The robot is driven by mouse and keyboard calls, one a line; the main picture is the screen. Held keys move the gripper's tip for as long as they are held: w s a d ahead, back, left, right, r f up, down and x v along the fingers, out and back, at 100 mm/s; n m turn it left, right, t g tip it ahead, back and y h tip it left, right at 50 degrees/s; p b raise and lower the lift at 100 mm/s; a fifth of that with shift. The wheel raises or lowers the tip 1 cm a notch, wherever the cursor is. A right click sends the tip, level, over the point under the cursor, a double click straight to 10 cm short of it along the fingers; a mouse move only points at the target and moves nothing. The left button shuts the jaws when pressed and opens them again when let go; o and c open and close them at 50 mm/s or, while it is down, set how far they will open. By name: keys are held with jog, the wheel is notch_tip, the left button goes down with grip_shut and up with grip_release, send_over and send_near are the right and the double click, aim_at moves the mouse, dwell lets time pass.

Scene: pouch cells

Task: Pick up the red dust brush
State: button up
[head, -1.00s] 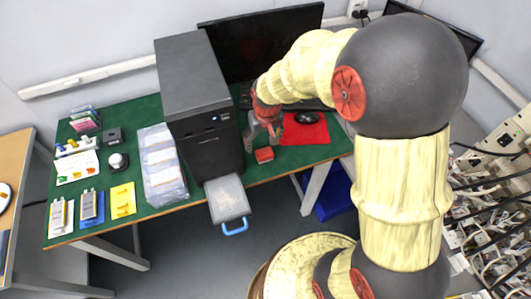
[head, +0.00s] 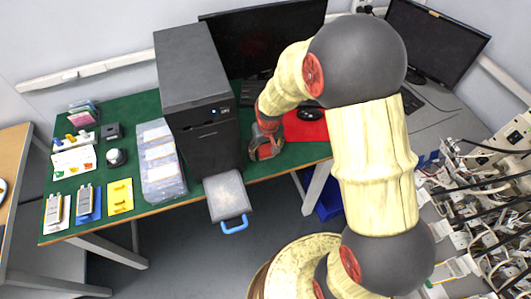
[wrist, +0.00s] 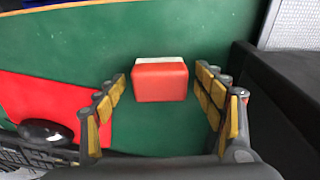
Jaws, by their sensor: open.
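The red dust brush (wrist: 160,80) lies on the green table top, a red block with a pale strip along its far edge in the wrist view. My gripper (head: 266,156) is open, pointing down over the table beside the black computer tower. In the wrist view its yellow-padded fingers stand on the left and right of the brush, with green table showing between brush and fingers. I cannot tell the exact height of the fingertips above the table. In the head view the brush is mostly or wholly hidden by my gripper.
The black tower (head: 200,110) stands close on the left of my gripper; its dark side shows at right in the wrist view (wrist: 285,95). A red mat (head: 308,128) with a black mouse (wrist: 45,131) lies on the other side. A grey tray with blue handle (head: 228,200) juts over the table's front edge.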

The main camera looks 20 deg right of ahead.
aim_at(265, 147)
jog(key=c, duration=1.2)
jog(key=shift+c, duration=0.3)
jog(key=shift+r, duration=0.15)
jog(key=shift+r+p, duration=0.3)
jog(key=shift+r, duration=0.15)
notch_tip(265, 147, up, 2)
jog(key=shift+r+p, duration=0.25)
jog(key=shift+p, duration=0.4)
jog(key=s+a+r+p, duration=0.4)
jog(key=s+a+r, duration=0.2)
jog(key=s+r, duration=0.3)
jog(key=shift+s+a+r, duration=0.25)
jog(key=shift+s+a, duration=0.15)
jog(key=shift+s, duration=1.25)
